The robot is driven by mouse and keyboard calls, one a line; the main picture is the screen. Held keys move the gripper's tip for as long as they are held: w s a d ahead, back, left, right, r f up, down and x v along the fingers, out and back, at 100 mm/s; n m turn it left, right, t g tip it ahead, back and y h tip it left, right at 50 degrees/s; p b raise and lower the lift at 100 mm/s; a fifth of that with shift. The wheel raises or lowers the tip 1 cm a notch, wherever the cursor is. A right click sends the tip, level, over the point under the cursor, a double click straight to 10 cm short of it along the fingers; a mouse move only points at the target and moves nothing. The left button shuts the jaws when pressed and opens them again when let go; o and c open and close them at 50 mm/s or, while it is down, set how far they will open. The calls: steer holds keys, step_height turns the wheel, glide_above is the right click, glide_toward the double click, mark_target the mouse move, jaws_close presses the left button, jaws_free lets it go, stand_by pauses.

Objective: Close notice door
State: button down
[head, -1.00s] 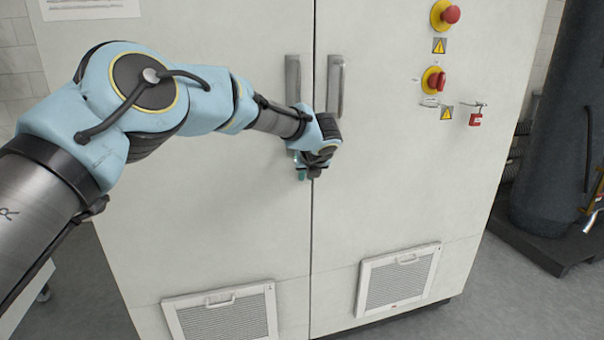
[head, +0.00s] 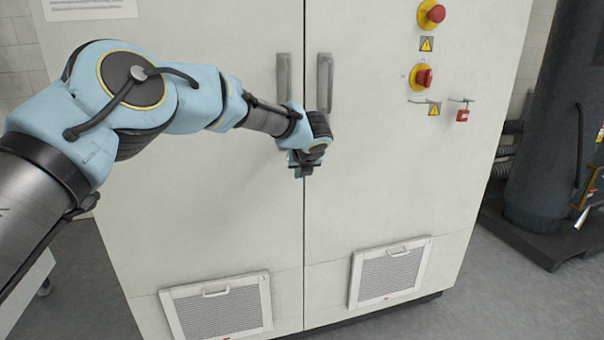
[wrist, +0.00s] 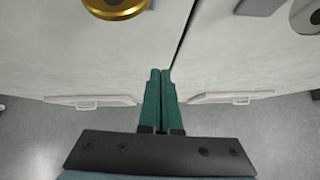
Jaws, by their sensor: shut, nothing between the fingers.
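The notice door (head: 200,215) is the left door of a tall off-white cabinet, with a printed sheet (head: 88,8) at its top left. It looks closed or almost closed, roughly flush with the right door (head: 375,190). A thin dark seam runs between them. The left door's grey handle (head: 284,75) is partly hidden behind my wrist. My gripper (head: 303,172) is just below the handles, in front of the door near the seam. In the wrist view its green fingers (wrist: 160,85) are together and empty, close to the seam. I cannot tell whether they touch the door.
The right door carries a handle (head: 325,82), red emergency knobs (head: 431,14) and a red padlock (head: 463,115). Vent grilles (head: 215,308) sit low on both doors. A dark cylinder (head: 550,140) stands on a base at the right. Grey floor shows at the lower right.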

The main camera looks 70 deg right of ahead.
steer(key=s+b+v, duration=0.1)
steer(key=b+v, duration=0.1)
steer(key=v, duration=0.8)
steer(key=shift+s, duration=0.3)
steer(key=shift+a, duration=0.1)
